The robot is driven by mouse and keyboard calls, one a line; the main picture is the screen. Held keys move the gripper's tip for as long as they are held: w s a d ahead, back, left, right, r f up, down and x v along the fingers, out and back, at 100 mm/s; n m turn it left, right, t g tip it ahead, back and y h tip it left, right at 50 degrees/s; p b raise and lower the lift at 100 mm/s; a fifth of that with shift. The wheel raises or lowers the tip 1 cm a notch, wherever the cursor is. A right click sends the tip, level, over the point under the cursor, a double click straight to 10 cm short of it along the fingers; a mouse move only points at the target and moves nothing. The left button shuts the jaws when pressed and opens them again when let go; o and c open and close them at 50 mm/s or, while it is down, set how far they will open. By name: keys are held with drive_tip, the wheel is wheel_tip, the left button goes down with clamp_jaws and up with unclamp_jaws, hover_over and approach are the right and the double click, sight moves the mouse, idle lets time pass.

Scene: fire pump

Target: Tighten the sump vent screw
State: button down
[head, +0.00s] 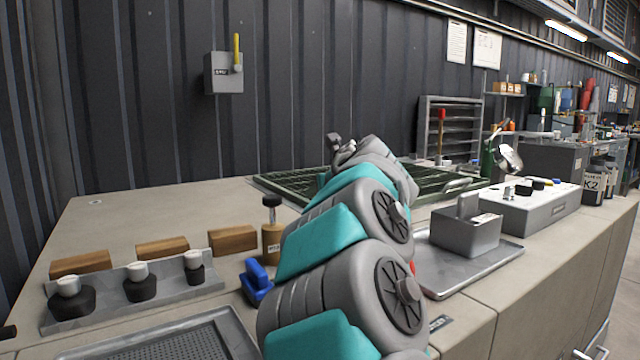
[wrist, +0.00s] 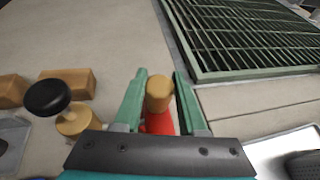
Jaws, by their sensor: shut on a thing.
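In the wrist view my gripper (wrist: 158,98) has its two green fingers closed on either side of a short tan, round-topped cylinder (wrist: 159,90). A red body (wrist: 158,123) shows below the cylinder, between the fingers. I cannot tell for sure whether this piece is the sump vent screw; no label on it is readable. In the head view my arm hides the fingers and the piece they hold. A green slatted grate (wrist: 245,38) lies just beyond the fingers to the right; it also shows behind my arm in the head view (head: 290,185).
A tan bottle with a black top (head: 272,240) stands left of my arm, near a blue object (head: 257,280) and wooden blocks (head: 233,239). A rack with black-based knobs (head: 185,293) is at left. A metal tray (head: 440,285) bears a grey box (head: 465,236) at right.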

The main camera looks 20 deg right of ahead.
drive_tip(key=shift+r+m+h+p, duration=0.15)
drive_tip(key=shift+m+h+p, duration=0.35)
drive_tip(key=shift+h+p, duration=0.1)
drive_tip(key=shift+c, duration=2.3)
unclamp_jaws()
drive_tip(key=v, duration=0.7)
drive_tip(key=shift+s+b, duration=0.35)
drive_tip(key=shift+a, duration=0.1)
drive_tip(key=shift+r, duration=0.1)
